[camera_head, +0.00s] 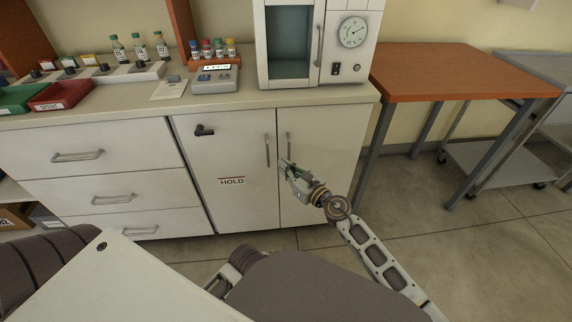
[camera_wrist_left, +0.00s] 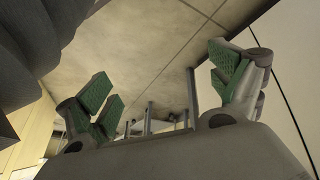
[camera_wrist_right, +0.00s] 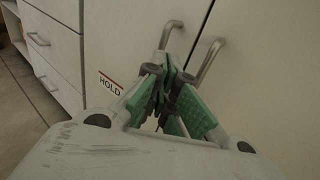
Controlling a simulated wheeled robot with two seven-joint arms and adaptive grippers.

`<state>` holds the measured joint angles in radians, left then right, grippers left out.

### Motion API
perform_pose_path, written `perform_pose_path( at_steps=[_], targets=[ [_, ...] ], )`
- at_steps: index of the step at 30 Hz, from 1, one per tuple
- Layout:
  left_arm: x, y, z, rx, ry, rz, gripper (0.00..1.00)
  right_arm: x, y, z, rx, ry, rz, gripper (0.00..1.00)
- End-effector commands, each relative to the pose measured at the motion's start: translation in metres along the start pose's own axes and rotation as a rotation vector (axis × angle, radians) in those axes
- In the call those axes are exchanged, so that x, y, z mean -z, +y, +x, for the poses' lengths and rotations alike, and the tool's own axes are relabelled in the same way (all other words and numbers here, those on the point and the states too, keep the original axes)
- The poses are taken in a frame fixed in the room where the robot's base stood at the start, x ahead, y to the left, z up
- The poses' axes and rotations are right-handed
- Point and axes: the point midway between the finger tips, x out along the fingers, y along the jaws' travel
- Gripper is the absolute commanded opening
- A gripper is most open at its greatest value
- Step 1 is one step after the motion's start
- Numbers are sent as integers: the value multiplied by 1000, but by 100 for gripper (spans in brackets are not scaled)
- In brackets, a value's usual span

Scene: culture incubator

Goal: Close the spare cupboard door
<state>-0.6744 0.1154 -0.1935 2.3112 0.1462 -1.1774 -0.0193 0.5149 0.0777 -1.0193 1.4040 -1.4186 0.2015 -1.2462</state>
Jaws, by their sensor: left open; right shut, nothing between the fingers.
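The right-hand cupboard door (camera_head: 325,170), without a label, looks flush or nearly flush with the cabinet front. Its upright bar handle (camera_head: 289,146) is near its left edge and shows in the right wrist view (camera_wrist_right: 208,62). The left-hand door (camera_head: 222,150) has a HOLD label (camera_head: 232,182), a dark latch and its own bar handle (camera_head: 267,150); it looks shut. My right gripper (camera_head: 285,164) is shut and empty in front of the doors' seam, just below the handles; contact is unclear. My left gripper (camera_wrist_left: 165,85) is open and empty, low over the floor.
Drawers (camera_head: 95,180) fill the cabinet's left side. The worktop (camera_head: 130,100) carries the incubator (camera_head: 300,82), bottles and trays. An orange-topped table (camera_head: 460,72) and a metal cart (camera_head: 505,165) stand at the right. Floor (camera_head: 450,240) is clear right of the cabinet.

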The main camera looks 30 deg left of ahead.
Motion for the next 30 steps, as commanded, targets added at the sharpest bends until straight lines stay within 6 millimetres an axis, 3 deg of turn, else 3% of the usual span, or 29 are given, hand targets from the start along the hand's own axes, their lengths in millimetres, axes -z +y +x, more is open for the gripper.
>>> perform_pose_path(
  at_steps=[6,18,30],
  targets=[
    [13,-1,-24,21,-20,19,93,-1,13,-14,1,2,1,0],
    [19,-5,-64,64,-97,31,93,-1,45,-47,1,1,0,0],
    [20,-7,-74,79,-122,33,93,0,57,-58,0,1,0,0]
  ],
)
